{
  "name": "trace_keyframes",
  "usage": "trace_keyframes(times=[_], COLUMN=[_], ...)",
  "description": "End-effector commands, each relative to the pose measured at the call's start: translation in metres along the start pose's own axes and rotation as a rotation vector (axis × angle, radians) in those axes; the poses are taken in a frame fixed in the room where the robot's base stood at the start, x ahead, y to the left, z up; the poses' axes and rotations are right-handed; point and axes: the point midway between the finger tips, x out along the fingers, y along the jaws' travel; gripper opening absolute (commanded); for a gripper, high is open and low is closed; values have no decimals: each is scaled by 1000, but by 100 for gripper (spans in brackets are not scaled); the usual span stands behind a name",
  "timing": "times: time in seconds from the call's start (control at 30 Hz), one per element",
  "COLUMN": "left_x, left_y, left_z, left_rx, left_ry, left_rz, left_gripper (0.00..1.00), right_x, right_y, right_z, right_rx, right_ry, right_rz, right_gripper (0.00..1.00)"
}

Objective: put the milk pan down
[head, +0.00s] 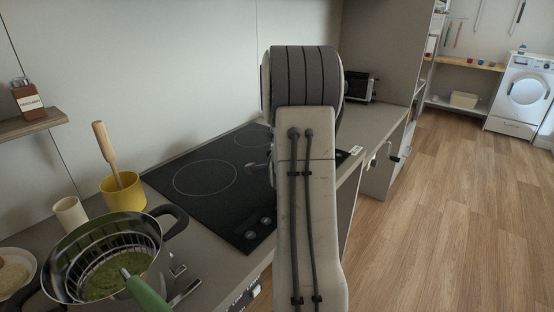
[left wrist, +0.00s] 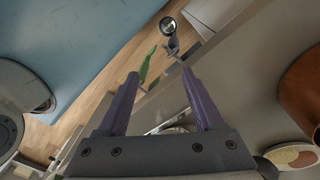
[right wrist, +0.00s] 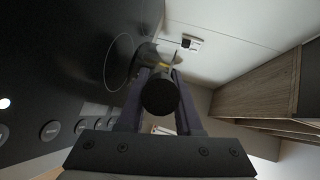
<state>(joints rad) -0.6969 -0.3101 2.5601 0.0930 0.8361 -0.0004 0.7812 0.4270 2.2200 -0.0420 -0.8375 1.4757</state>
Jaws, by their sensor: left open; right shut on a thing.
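My right gripper (right wrist: 160,86) is shut on a dark, round-ended handle, which I take to be the milk pan's handle (right wrist: 160,97). The handle points at the camera, and most of the pan beyond it is hidden; I cannot tell whether the pan touches anything. In the head view my right arm covers the right gripper and pan. A small dark piece (head: 257,168) shows left of the arm in front of the black hob (head: 190,190); I cannot tell what it is. My left gripper (left wrist: 160,75) is open, with nothing between its purple fingers.
A large pot (head: 166,262) with green contents and a wire basket stands at the lower left, a green handle (head: 145,292) in front. A yellow pot (head: 123,193) with a wooden tool and a cream cup (head: 69,213) stand behind. The hob's left part looks clear. A toaster (head: 361,88) stands beyond.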

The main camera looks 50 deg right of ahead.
Motion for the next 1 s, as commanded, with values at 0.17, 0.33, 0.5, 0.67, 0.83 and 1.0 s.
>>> trace_keyframes(times=[0.17,0.33,0.5,0.67,0.83,1.0], left_x=[-1,-2,-2,-1,1,1], left_y=[0,0,0,0,0,0], left_z=[0,0,0,0,0,0], left_rx=[0,0,0,0,0,0], left_ry=[0,0,0,0,0,0], left_rz=[0,0,0,0,0,0], left_gripper=[68,68,68,68,68,68], right_x=[5,10,11,11,11,11], right_y=[12,32,35,35,41,41], right_z=[3,4,4,4,5,5], right_rx=[-2,-2,-2,-2,0,0], right_ry=[1,2,3,3,1,1], right_rz=[-6,-9,-13,-12,-1,-1], right_gripper=[0,0,0,0,52,63])
